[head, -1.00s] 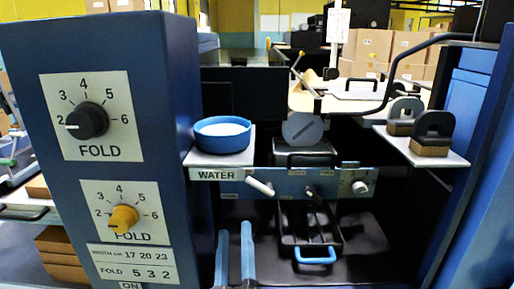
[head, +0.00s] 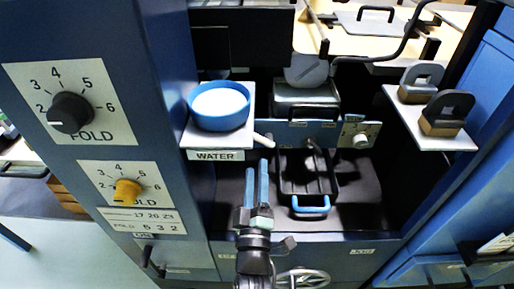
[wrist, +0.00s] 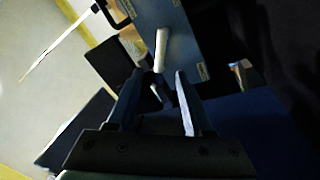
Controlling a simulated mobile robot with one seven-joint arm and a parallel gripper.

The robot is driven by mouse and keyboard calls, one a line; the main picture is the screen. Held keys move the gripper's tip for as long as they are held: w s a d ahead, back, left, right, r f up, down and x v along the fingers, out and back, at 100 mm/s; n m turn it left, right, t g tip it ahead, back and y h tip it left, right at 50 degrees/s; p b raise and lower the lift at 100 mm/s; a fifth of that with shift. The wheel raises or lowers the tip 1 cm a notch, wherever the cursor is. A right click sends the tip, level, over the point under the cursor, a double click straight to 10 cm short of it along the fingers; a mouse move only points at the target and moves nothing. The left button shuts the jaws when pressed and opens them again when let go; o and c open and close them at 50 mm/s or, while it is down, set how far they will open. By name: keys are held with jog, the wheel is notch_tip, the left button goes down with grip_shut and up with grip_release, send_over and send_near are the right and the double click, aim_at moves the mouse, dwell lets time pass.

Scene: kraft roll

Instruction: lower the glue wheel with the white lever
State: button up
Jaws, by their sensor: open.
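The white lever (head: 263,140) sticks out from the blue plate (head: 308,133), right of the WATER label. In the wrist view the lever (wrist: 161,50) shows just ahead of my fingertips, in line with the gap between them. My gripper (head: 256,166) is open and empty, its two blue fingers pointing up just below the lever in the head view. The fingers (wrist: 158,85) stand apart in the wrist view. I cannot tell how deep the gap to the lever is. The glue wheel (head: 306,68), a grey disc, sits above a dark metal trough (head: 306,97).
A blue bowl of water (head: 220,106) stands on a shelf left of the lever. A black tray with a blue handle (head: 311,206) lies right of my fingers. A blue panel with FOLD dials (head: 70,112) bounds the left; a shelf with stamp-like blocks (head: 446,114) is at right.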

jog(key=shift+b+x, duration=0.9)
jog(key=shift+x, duration=2.95)
jog(key=shift+c, duration=0.3)
grip_shut()
